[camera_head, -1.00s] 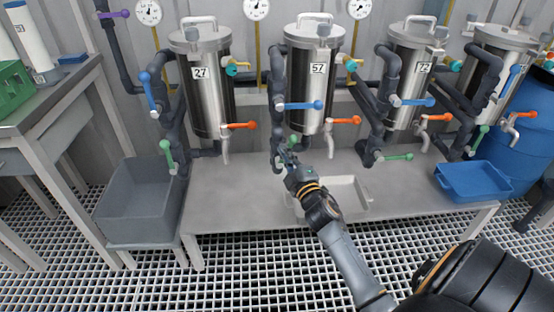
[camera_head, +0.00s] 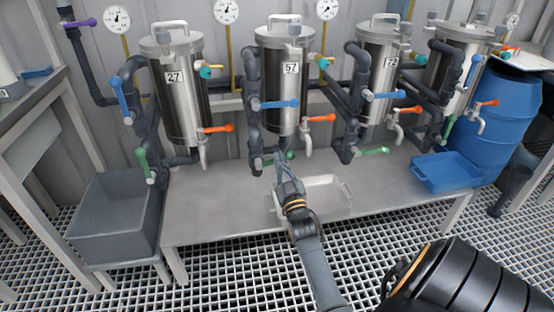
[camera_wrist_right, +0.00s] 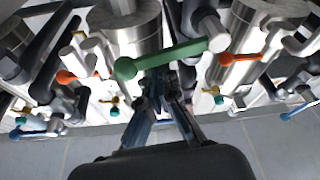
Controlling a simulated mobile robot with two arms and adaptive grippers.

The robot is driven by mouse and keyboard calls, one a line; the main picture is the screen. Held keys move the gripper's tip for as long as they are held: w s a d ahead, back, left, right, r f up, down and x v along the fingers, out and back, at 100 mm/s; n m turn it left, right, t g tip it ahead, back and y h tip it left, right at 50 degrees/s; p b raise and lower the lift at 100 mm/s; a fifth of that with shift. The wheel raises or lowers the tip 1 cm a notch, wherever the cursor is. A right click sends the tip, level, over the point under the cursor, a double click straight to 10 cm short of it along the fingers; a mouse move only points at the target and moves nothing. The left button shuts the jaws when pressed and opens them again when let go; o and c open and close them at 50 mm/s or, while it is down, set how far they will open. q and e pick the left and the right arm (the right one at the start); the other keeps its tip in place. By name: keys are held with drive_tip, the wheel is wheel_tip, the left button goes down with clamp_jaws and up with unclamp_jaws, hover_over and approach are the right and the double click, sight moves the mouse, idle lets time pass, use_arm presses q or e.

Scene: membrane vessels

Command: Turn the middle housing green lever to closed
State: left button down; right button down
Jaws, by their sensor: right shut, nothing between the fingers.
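The green lever (camera_head: 289,155) is low on the pipe beside the steel housing marked 57 (camera_head: 284,95). In the head view its knob shows to the right of the pipe, and my gripper hides part of it. In the right wrist view the green lever (camera_wrist_right: 165,57) lies crosswise, rounded end at left, pivot at the pipe on the right. My right gripper (camera_head: 280,160) is shut and empty. Its fingertips (camera_wrist_right: 160,80) are close to the lever at its middle; I cannot tell whether they touch it. My left gripper is not in view.
Housing 57 also has a blue lever (camera_head: 280,104) and an orange lever (camera_head: 319,118). Housings 27 (camera_head: 178,100) and 72 (camera_head: 377,85) stand either side. A pale tray (camera_head: 345,196) lies on the bench (camera_head: 215,215). A grey bin (camera_head: 112,238) stands at left.

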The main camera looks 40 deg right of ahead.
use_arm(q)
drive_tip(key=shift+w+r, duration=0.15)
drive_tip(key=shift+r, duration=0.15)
use_arm(e)
drive_tip(key=shift+s+d+f+m+g+h, duration=0.1)
drive_tip(key=shift+f+m+g+h, duration=0.25)
drive_tip(key=shift+m, duration=0.65)
drive_tip(key=shift+d+f+m+g+h, duration=0.15)
drive_tip(key=shift+f+m+h, duration=0.35)
drive_tip(key=shift+m, duration=0.5)
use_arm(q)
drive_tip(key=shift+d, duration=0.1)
